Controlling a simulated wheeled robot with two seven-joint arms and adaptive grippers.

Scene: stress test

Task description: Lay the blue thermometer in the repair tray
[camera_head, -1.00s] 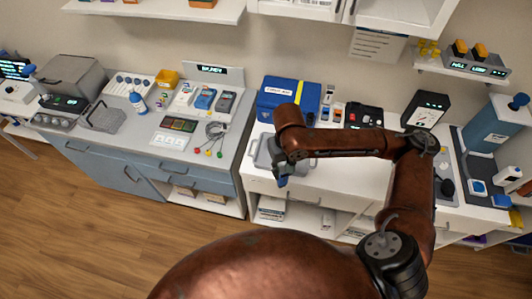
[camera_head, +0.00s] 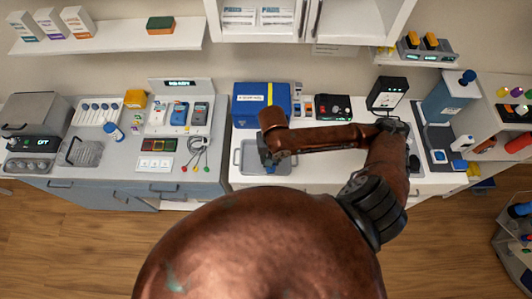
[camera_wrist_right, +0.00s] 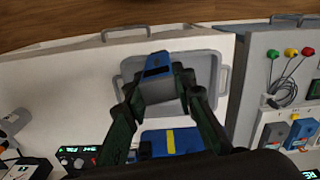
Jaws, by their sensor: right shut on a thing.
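My right gripper (camera_head: 270,163) reaches in from the right and is over the grey repair tray (camera_head: 239,160) on the white counter. In the right wrist view the gripper (camera_wrist_right: 160,92) is shut on the blue thermometer (camera_wrist_right: 157,64), which has a dark display. The thermometer lies over the tray (camera_wrist_right: 207,68) in this view; how high it is above the tray's floor I cannot tell. My left gripper is not in view.
A blue box (camera_head: 250,104) with a yellow band stands behind the tray. To the left, a grey counter holds a rack of handheld meters (camera_head: 180,114) and coiled leads (camera_head: 199,150). A black device (camera_head: 333,106) stands right of the box, behind my arm.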

